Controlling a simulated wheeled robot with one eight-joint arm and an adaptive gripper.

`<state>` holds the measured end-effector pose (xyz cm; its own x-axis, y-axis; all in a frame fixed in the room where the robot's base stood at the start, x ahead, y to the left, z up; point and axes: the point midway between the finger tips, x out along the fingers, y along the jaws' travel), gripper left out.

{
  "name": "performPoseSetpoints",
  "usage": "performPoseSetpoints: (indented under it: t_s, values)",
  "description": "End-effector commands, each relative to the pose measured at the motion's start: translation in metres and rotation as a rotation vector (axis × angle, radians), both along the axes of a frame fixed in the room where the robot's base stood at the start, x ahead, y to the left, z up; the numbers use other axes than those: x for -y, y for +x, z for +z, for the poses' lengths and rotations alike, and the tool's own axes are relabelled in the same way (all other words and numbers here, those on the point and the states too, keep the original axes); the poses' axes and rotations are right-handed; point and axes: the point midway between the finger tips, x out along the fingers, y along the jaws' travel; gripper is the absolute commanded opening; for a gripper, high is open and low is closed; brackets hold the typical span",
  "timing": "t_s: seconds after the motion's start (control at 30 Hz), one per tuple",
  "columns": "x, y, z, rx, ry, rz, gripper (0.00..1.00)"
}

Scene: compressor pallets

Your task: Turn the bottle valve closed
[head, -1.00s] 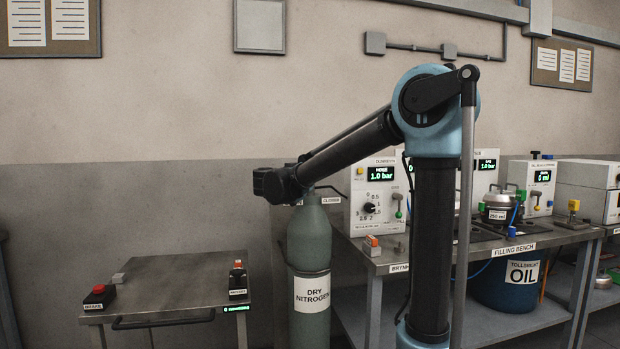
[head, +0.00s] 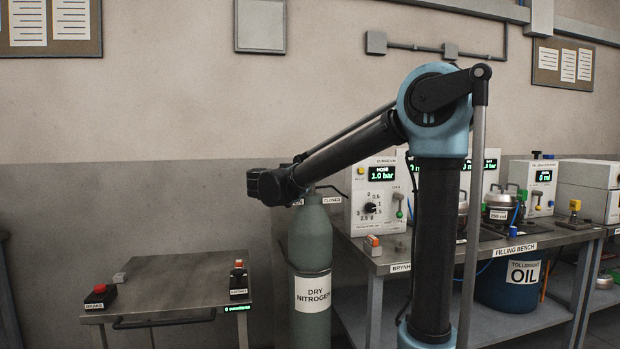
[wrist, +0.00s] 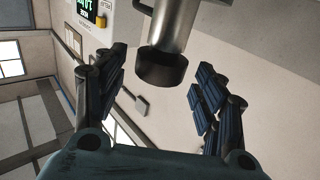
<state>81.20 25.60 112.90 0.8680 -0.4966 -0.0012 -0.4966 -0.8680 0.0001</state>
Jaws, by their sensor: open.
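The grey-green gas bottle (head: 310,241) labelled DRY NITROGEN stands upright between the low table and the bench. Its top end is behind the end of my arm in the head view. In the wrist view, which looks upside down, a grey metal stem with a dark round valve knob (wrist: 162,68) comes in from the top. My gripper (wrist: 160,85) is open, with one finger on each side of the knob. Gaps show between the fingers and the knob in that picture. My gripper's fingers cannot be made out in the head view.
A filling bench (head: 385,262) with a gauge panel (head: 375,196) reading 1.0 bar stands right of the bottle. A low metal table (head: 180,285) with a red button box (head: 99,297) is at left. The wall behind is clear near my gripper.

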Motion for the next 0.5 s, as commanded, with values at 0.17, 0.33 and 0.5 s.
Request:
performPoseSetpoints:
  t_s: [0.17, 0.33, 0.5]
  values:
    - [-0.018, -0.028, 0.0, 0.0, 0.0, 0.004, 0.64]
    - [-0.031, -0.052, -0.001, -0.001, 0.001, 0.004, 0.64]
    - [-0.041, -0.068, -0.001, -0.001, 0.0, 0.002, 0.64]
